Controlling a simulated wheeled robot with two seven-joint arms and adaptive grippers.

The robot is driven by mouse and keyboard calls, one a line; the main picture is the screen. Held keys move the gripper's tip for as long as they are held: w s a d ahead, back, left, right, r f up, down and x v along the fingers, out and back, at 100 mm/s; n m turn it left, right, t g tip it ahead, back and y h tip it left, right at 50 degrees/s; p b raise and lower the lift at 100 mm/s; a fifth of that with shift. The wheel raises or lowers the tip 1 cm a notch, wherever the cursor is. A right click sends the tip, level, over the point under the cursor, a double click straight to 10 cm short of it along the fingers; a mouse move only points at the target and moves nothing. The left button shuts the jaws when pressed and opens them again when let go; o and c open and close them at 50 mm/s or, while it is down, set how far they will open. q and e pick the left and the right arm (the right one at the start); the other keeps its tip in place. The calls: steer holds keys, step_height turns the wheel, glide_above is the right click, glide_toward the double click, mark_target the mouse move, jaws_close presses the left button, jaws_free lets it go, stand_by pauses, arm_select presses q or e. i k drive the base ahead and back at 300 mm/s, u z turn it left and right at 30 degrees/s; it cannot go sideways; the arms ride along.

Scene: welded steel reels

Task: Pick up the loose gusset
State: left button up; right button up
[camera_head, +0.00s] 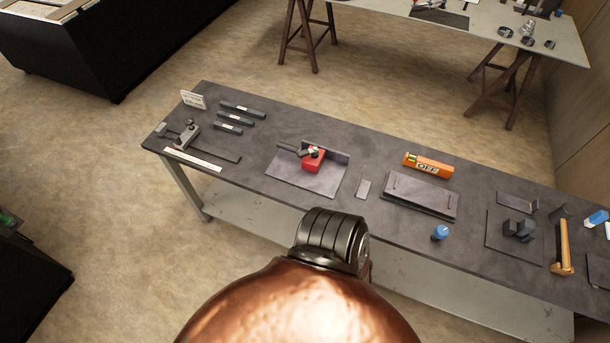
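A small flat grey plate (363,188), which may be the loose gusset, lies on the dark steel workbench (250,187). It lies just right of a flat base plate (297,182), apart from it. That base plate carries an upright plate (331,155) along its back edge and a red block (313,159) with a dark clamp-like part. Another small grey plate (503,200) lies farther right, so I cannot tell for certain which one is the gusset. Neither of my grippers shows in the head view.
Dark bars (234,118) and a white strip (193,159) lie left. A second table (450,22) stands behind.

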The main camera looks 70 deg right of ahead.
mark_target(361, 192)
steer(key=u, duration=0.4)
steer(key=k, duration=1.85)
steer(key=z, duration=1)
steer(key=i, duration=0.1)
steer(key=z, duration=0.4)
